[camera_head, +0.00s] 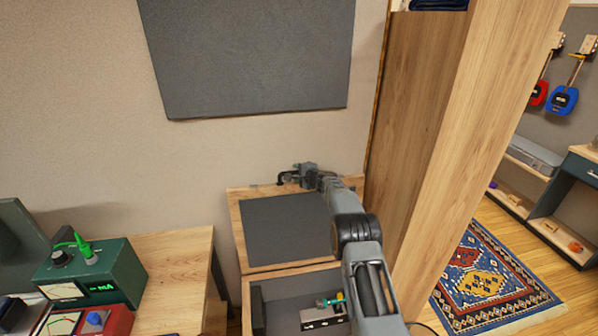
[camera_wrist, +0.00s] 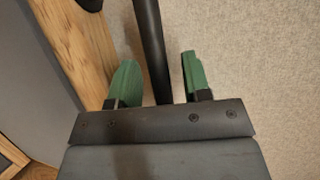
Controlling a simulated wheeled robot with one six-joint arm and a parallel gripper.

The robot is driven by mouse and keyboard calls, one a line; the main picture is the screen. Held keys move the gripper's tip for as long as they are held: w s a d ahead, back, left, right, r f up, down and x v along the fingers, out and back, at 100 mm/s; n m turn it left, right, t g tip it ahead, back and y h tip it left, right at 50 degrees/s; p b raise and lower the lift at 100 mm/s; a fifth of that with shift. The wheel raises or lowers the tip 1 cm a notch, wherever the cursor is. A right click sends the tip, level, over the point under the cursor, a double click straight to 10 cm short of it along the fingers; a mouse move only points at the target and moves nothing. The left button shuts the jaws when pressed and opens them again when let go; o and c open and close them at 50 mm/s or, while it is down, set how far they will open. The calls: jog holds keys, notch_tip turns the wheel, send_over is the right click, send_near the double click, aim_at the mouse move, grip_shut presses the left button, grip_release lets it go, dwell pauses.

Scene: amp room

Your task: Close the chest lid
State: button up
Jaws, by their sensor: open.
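The chest (camera_head: 255,303) stands open below the wall, with its wooden, grey-lined lid (camera_head: 285,230) raised toward the wall. The lid's wooden edge also shows at the left of the wrist view (camera_wrist: 75,45). My gripper (camera_head: 293,175) is at the lid's top edge, by a black handle (camera_head: 282,179). In the wrist view, my open gripper's green fingers (camera_wrist: 160,65) stand either side of a dark bar (camera_wrist: 149,40), which appears to be the handle. I cannot tell whether they touch it. My arm hides the lid's right side and part of the chest.
Inside the chest lies a small metal box (camera_head: 322,318) with a teal and yellow item on it. A wooden cabinet (camera_head: 425,130) stands close on the right. A desk (camera_head: 180,265) with a green meter box (camera_head: 90,280) is at left. A grey panel (camera_head: 250,55) hangs above.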

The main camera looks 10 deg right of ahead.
jog(key=shift+c, duration=0.2)
grip_shut()
dwell(0.4)
